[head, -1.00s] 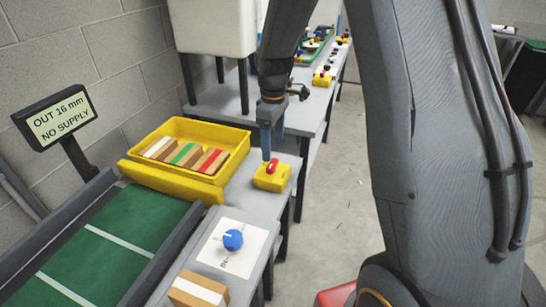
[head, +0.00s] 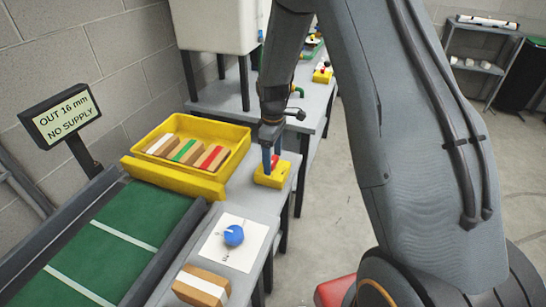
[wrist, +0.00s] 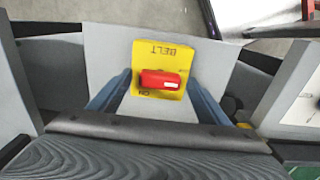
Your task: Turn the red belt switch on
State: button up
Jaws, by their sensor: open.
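The red belt switch (wrist: 160,80) is a red bar with a white mark at its right end in the wrist view. It sits on a yellow box (wrist: 163,55) labelled BELT, with ON printed near the bar's left end. In the head view the red switch (head: 275,160) is partly hidden by my fingers, on its yellow box (head: 272,180). My gripper (head: 271,170) is open, its blue fingers down at the switch. In the wrist view the fingers stand left and right of the bar; I cannot tell whether they touch it.
A yellow tray (head: 200,127) with several striped blocks stands left of the switch. A green belt (head: 115,245) runs at front left. A blue knob (head: 233,235) on a white plate and a striped block (head: 200,287) are nearer. A sign (head: 61,116) reads "OUT 16 mm NO SUPPLY".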

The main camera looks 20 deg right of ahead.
jog(key=c, duration=1.1)
jog(key=shift+o, duration=0.2)
jog(key=shift+m, duration=0.3)
jog(key=m, duration=1.3)
jog(key=shift+m, duration=2.1)
